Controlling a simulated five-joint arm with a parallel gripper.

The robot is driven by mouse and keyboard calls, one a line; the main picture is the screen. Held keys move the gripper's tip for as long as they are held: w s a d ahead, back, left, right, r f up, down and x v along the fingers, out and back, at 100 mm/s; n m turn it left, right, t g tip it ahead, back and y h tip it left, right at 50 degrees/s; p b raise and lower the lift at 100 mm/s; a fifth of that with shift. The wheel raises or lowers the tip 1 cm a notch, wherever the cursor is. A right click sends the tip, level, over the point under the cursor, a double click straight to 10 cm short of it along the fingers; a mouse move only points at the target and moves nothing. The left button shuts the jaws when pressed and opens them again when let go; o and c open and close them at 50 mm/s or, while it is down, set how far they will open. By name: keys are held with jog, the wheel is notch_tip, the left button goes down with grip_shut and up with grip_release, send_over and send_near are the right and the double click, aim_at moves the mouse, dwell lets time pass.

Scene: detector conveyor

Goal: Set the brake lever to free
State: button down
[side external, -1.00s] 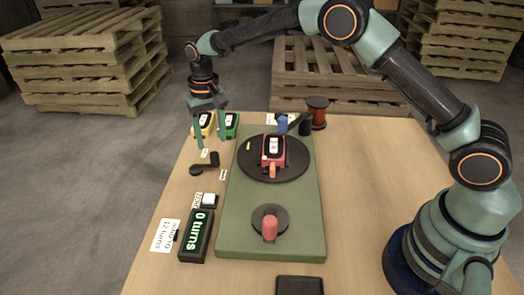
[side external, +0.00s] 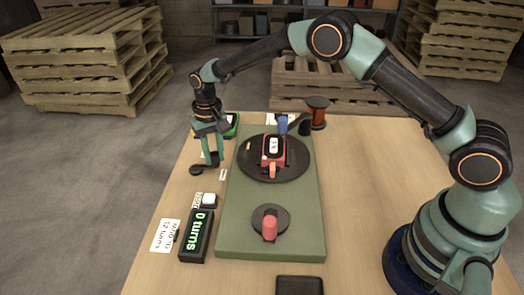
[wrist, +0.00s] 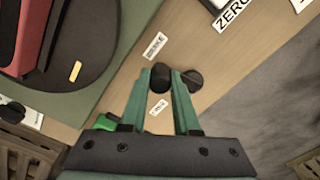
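The brake lever (side external: 196,170) is a small black lever on the table, left of the green board. Its round pivot also shows in the wrist view (wrist: 190,81), with its knob (wrist: 160,78) to the left, between two small white labels. The upper label (wrist: 155,45) seems to read BRAKE; the lower label (wrist: 157,108) is blurred and seems to read FREE. My gripper (wrist: 161,76) is down at the lever, one green finger on each side of the knob. I cannot tell whether the fingers press on it. The right finger hides the lever's arm.
The green board (side external: 236,225) carries a black turntable (side external: 250,172) with a red detector (side external: 273,150), and a crank with a red knob (side external: 270,228). A display reading 0 turns (side external: 196,235) and a white button (side external: 209,199) stand nearer. A green detector (side external: 232,124) stands behind my gripper.

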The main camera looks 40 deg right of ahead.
jog(key=shift+w+d+n, duration=0.1)
jog(key=shift+n, duration=0.2)
jog(key=n, duration=0.1)
jog(key=w+n, duration=0.1)
jog(key=shift+w+d+n, duration=0.15)
jog(key=shift+d+n, duration=0.1)
jog(key=shift+n, duration=0.15)
jog(key=w+n, duration=0.1)
jog(key=n, duration=0.1)
jog(key=shift+w+d+n, duration=0.15)
jog(key=shift+n, duration=0.15)
jog(key=w+n, duration=0.1)
jog(key=n, duration=0.2)
jog(key=shift+w+n, duration=0.3)
jog(key=shift+w, duration=0.05)
jog(key=shift+w+a+r+n, duration=0.15)
jog(key=shift+w+n, duration=0.15)
jog(key=shift+n, duration=0.3)
jog(key=shift+w+a+f+n, duration=0.1)
jog(key=shift+w+n, duration=0.15)
jog(key=shift+n, duration=0.35)
jog(key=shift+r, duration=0.1)
jog(key=shift+a, duration=0.1)
jog(key=c, duration=0.6)
grip_release()
jog(key=shift+c, duration=0.2)
